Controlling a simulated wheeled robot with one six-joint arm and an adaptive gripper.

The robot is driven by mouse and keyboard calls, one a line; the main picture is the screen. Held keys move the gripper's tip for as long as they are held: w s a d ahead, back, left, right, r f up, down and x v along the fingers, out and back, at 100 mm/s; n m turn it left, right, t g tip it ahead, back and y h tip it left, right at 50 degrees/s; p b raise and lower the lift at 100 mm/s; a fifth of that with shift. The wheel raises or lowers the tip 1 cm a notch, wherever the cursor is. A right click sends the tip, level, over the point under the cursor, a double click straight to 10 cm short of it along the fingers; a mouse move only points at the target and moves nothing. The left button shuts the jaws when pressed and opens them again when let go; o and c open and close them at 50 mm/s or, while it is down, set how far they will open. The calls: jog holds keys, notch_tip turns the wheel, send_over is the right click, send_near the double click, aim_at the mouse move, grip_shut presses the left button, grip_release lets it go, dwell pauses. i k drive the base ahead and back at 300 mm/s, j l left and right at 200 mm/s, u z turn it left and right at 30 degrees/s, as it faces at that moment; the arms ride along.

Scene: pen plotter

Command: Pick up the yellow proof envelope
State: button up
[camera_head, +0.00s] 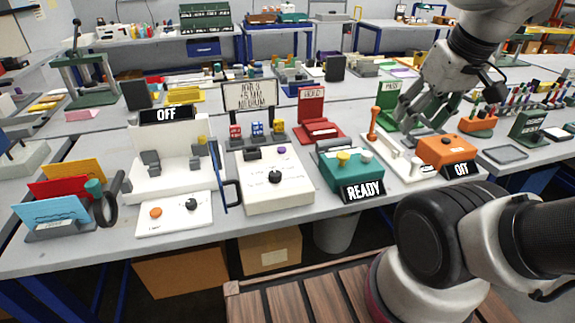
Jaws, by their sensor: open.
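A yellow envelope-like sheet (86,169) stands tilted in a holder at the left end of the near table, behind a red one (58,187) and a light blue one (52,211). Its lower part is hidden by the red one. I cannot read any label on it. My gripper (418,112) is at the upper right, above the right part of the table, fingers pointing down and left. It is open and looks empty, far from the yellow envelope.
A dark ring-shaped handle (109,203) stands just right of the holder. A white machine marked OFF (165,168), a cream control box (272,190) and a teal READY box (350,172) line the front. A green press (85,75) stands behind the envelopes.

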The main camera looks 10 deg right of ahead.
aim_at(91, 167)
jog(key=u, duration=1.3)
jog(key=i+j+z, duration=0.1)
jog(key=z, duration=0.45)
jog(key=i+j+z, duration=0.15)
jog(key=j, duration=0.2)
jog(key=i+j+z, duration=0.2)
jog(key=j, duration=0.15)
jog(key=j+z, duration=0.15)
jog(key=j, duration=0.2)
jog(key=i+j+z, duration=0.15)
jog(key=j, duration=0.25)
jog(key=i+j, duration=0.1)
jog(key=j, duration=0.95)
jog(key=i+j, duration=0.15)
jog(key=j, duration=0.4)
jog(key=z, duration=0.05)
